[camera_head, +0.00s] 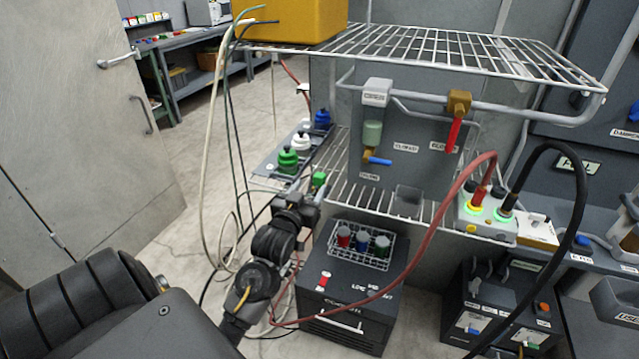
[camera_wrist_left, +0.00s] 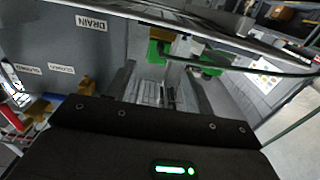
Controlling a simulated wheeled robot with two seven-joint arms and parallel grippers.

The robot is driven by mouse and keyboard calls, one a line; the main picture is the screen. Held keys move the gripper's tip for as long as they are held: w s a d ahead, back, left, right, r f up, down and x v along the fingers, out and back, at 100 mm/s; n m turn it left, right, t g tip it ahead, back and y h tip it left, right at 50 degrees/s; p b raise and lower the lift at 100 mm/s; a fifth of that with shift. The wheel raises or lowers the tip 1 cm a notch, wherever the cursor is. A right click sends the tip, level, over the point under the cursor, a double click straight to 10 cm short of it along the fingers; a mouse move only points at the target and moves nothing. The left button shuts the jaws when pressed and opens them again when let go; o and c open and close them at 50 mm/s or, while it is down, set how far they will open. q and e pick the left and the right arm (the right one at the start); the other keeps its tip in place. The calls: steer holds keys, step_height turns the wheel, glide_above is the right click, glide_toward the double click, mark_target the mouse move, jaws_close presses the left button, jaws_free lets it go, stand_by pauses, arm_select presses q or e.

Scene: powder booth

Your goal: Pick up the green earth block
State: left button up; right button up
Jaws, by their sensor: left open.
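A small green block (camera_head: 319,179), which looks like the green earth block, is at the left end of the lower wire shelf. My left gripper (camera_head: 302,198) is just in front of it and to its left, open, with nothing seen between its fingers. In the left wrist view the open fingers (camera_wrist_left: 160,92) point toward the shelf. A green piece (camera_wrist_left: 157,50) and more green (camera_wrist_left: 212,66) lie beyond them; I cannot tell for certain which is the block. Whether a finger touches the block is unclear. My right gripper is not in view.
Green (camera_head: 288,160), white (camera_head: 300,141) and blue (camera_head: 322,119) caps stand on a grey strip behind the gripper. A grey panel (camera_head: 400,165) rises right of the block. Loose cables hang left. An upper wire shelf (camera_head: 450,50) overhangs; a black box (camera_head: 345,300) stands below.

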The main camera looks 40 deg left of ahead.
mark_target(321, 173)
arm_select(q)
steer(key=x, duration=0.3)
steer(key=shift+w, duration=0.2)
steer(key=x, duration=0.1)
steer(key=p+x, duration=0.1)
steer(key=x, duration=0.1)
steer(key=p+x, duration=0.1)
steer(key=shift+w+d+r, duration=0.1)
steer(key=shift+w+r, duration=0.15)
steer(key=shift+w, duration=0.1)
steer(key=shift+w+f, duration=0.1)
steer(key=shift+w, duration=0.15)
steer(key=c, duration=1)
